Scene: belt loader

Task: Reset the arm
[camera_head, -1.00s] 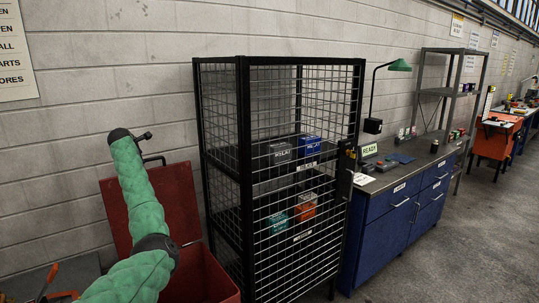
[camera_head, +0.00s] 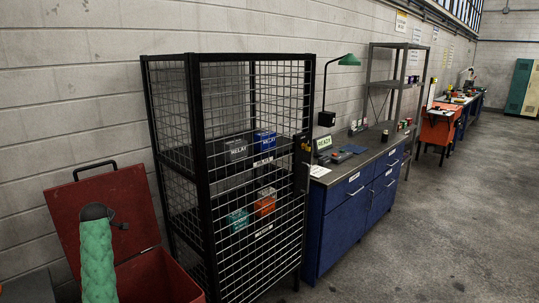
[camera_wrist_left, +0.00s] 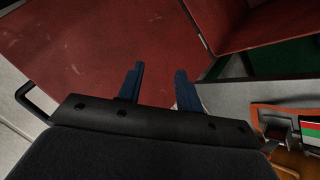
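My left arm (camera_head: 98,252), in a green sleeve, comes up from the bottom left of the head view, in front of a red open-lidded bin. Red surface shows beyond the fingertips. My right gripper is in neither view.
The red bin (camera_head: 155,275) has its lid (camera_head: 130,205) raised. A black mesh cage (camera_head: 197,150) holding relay boxes stands right of it. A blue cabinet bench (camera_head: 345,215) follows along the wall. The floor (camera_head: 430,220) at right is clear.

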